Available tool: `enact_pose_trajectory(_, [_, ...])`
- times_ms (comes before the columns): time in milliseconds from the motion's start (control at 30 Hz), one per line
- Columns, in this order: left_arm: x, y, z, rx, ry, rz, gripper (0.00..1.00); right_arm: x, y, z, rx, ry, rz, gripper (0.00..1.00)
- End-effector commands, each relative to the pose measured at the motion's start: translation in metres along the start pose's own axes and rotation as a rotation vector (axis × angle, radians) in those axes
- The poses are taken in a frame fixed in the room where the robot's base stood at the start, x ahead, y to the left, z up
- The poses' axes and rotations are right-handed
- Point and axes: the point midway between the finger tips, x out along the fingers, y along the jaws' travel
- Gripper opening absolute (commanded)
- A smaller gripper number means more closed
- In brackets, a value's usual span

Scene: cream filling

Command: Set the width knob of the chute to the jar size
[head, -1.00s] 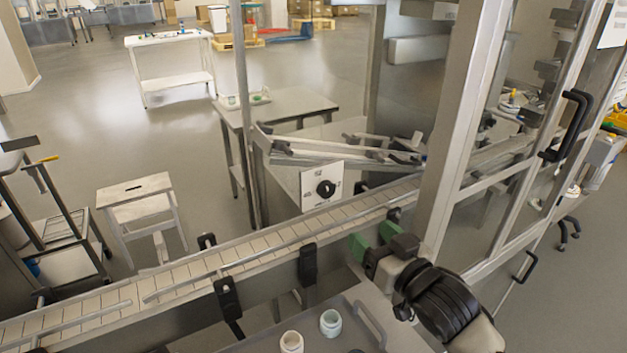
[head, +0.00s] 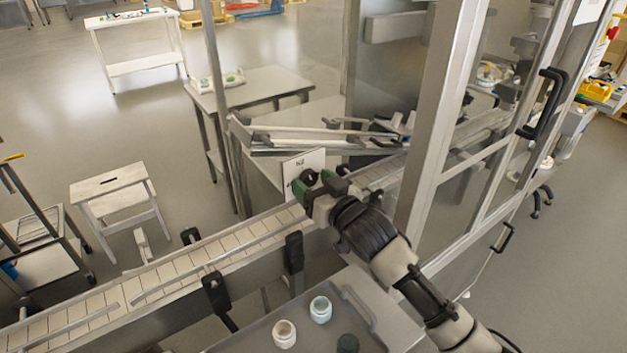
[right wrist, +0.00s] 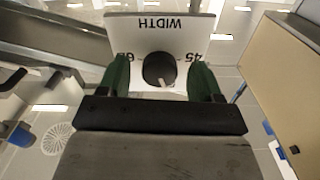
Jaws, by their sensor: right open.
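The width knob (right wrist: 158,69) is a round black knob on a white plate (right wrist: 196,27) marked WIDTH, with 45 to its right and a partly hidden number to its left. A pale pointer mark shows on the knob's lower right. My right gripper (right wrist: 158,82) is open, its green fingers on either side of the knob; I cannot tell whether they touch it. In the head view my right gripper (head: 318,189) covers part of the plate (head: 303,163) and knob. Jars (head: 320,309) (head: 284,334) stand on a tray at the front. My left gripper is not in view.
The slatted conveyor (head: 215,252) runs diagonally below the plate, with guide rails and black clamps (head: 294,252). The chute rails (head: 320,140) lie behind it. A metal frame post (head: 437,130) stands close right of my right arm. The grey tray (head: 252,342) is in front.

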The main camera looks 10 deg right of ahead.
Motion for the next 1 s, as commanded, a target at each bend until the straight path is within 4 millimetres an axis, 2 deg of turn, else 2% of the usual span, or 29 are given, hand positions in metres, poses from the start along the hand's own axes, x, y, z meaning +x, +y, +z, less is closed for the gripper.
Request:
enact_pose_trajectory(300, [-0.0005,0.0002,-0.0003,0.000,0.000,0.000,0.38,0.0033,-0.0002,0.0006,0.000,-0.001,0.000,0.65])
enact_pose_trajectory(367, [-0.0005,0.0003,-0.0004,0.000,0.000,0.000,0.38,0.0032,-0.0002,0.0006,0.000,-0.001,0.000,0.57])
enact_pose_trajectory(633, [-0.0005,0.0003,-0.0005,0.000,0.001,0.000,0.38,0.0030,-0.0002,0.0006,0.000,-0.001,0.000,0.16])
enact_pose_trajectory(1000, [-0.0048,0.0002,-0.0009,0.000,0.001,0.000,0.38,0.0031,-0.0001,-0.0003,-0.063,-0.002,-0.001,0.16])
